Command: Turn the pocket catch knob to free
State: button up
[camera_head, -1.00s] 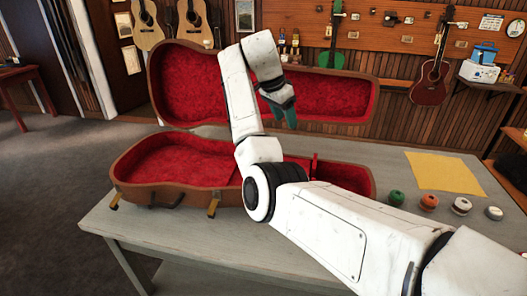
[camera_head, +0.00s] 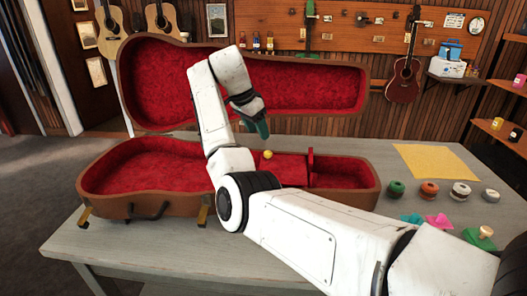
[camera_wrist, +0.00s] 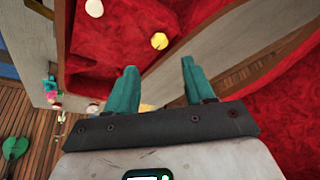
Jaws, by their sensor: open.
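A small yellow knob (camera_head: 267,154) stands at the red pocket (camera_head: 290,172) inside the open brown case (camera_head: 150,208). I take it for the catch knob; its turn position cannot be made out. In the wrist view the yellow knob (camera_wrist: 159,41) shows beyond and between my fingertips, apart from them. A paler round knob (camera_wrist: 94,8) is on red lining at the top left there. My gripper (camera_head: 262,131), with green fingers, is open and empty above the yellow knob. It also shows in the wrist view (camera_wrist: 158,68). My arm hides part of the case.
The case's raised lid (camera_head: 310,88) stands behind my gripper. Several round knobs (camera_head: 429,189), a yellow cloth (camera_head: 438,166) and pink and cyan pieces (camera_head: 438,220) lie on the grey table (camera_head: 150,250) at the right. Bare tabletop lies between case and cloth.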

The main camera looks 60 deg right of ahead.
aim_at(267, 153)
jog(key=x, duration=0.9)
grip_shut()
dwell(0.4)
